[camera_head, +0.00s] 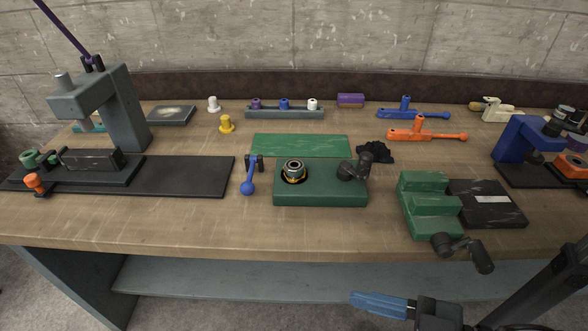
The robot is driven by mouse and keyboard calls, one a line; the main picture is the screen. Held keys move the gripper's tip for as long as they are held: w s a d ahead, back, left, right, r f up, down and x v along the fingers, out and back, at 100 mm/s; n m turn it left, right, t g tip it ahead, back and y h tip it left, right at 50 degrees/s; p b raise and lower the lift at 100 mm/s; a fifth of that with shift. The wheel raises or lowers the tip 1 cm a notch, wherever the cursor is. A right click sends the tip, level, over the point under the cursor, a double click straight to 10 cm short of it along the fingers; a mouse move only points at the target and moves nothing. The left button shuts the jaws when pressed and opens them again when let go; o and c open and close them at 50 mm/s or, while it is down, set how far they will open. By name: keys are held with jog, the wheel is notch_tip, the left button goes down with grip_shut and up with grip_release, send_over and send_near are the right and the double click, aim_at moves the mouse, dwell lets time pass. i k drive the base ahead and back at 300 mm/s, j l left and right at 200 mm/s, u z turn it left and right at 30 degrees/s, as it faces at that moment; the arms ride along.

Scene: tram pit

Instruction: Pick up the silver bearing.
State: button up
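The silver bearing (294,167) is a small ring with a dark centre. It sits on top of a green block fixture (320,193) near the middle of the bench, with a dark and yellow ring around its lower part. My gripper (354,299) is at the lower right, in front of the bench's front edge and well apart from the bearing. Its blue fingers point left and show from the side, so the gap between them cannot be made out. Nothing is seen held in it.
On the fixture, a black knob (356,167) stands right of the bearing. A blue-handled lever (249,183) is close on its left. A green mat (300,146) lies behind. A green vise (428,204) is to the right, a grey press (110,110) far left. Bare wood lies in front of the fixture.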

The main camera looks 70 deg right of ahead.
aim_at(294, 168)
jog(key=z, duration=0.55)
jog(key=j+z, duration=0.2)
jog(key=z, duration=0.25)
jog(key=j+z, duration=0.25)
jog(key=z, duration=0.15)
jog(key=j+z, duration=0.2)
jog(key=z, duration=0.25)
jog(key=j+z, duration=0.25)
jog(key=z, duration=0.2)
jog(key=k+j+z, duration=0.15)
jog(key=j, duration=0.35)
jog(key=k+j+z, duration=0.15)
jog(key=k+j, duration=0.25)
jog(key=k+j+z, duration=0.2)
jog(key=j, duration=0.35)
jog(key=k, duration=0.1)
